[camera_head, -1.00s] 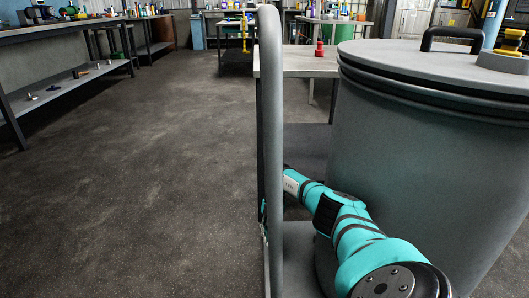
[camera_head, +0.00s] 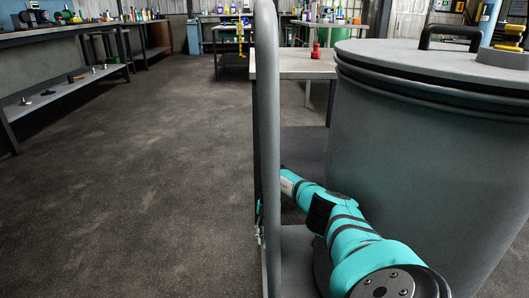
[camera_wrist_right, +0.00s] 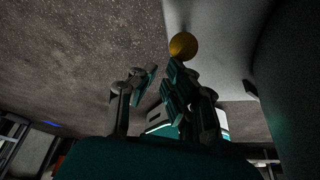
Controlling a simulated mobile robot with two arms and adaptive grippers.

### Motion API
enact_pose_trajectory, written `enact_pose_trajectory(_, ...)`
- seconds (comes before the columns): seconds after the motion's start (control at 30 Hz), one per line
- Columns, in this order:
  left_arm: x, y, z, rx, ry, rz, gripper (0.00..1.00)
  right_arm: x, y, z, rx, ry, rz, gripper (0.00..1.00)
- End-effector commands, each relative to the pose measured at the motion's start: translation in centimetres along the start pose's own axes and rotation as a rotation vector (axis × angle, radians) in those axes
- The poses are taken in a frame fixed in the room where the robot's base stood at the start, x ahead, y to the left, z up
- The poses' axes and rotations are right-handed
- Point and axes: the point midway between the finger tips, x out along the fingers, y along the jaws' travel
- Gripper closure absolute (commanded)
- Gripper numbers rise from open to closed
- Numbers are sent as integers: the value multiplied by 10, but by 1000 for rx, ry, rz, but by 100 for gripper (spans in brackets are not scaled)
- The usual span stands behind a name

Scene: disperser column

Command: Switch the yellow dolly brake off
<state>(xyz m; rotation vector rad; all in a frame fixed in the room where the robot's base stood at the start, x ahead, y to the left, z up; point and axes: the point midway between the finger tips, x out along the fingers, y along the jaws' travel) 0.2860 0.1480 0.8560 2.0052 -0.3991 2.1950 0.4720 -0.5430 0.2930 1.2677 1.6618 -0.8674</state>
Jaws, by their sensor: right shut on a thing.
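The brake's round yellow knob (camera_wrist_right: 183,46) shows at the top middle of the right wrist view, at the tips of my right gripper (camera_wrist_right: 165,76). That gripper is shut on it, though the contact is dark and partly hidden by the fingers. In the head view my teal right arm reaches from the bottom right to behind the dolly's upright grey rail (camera_head: 266,130). Only a little of the right gripper (camera_head: 260,224) shows there, low beside the rail, and the knob is hidden. The dolly's grey deck (camera_head: 296,250) lies low behind the arm. My left gripper is out of view.
A large grey drum (camera_head: 415,145) with a black-handled lid stands at the right, close to my right arm. A table (camera_head: 295,65) with a red object (camera_head: 316,51) is behind the rail. A workbench (camera_head: 70,30) lines the left. The dark floor (camera_head: 130,180) between is clear.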

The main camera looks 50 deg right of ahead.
Motion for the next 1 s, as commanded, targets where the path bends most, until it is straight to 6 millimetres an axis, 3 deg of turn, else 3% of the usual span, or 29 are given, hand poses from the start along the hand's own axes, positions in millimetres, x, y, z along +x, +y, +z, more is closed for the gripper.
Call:
enact_pose_trajectory(0.03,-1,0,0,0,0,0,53,-10,-3,12,11,-39,13,100)
enact_pose_trajectory(0.6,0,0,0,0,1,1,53,-112,0,-2,1,-12,8,100)
enact_pose_trajectory(1.0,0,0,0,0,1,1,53,-122,0,-4,-1,-7,3,100)
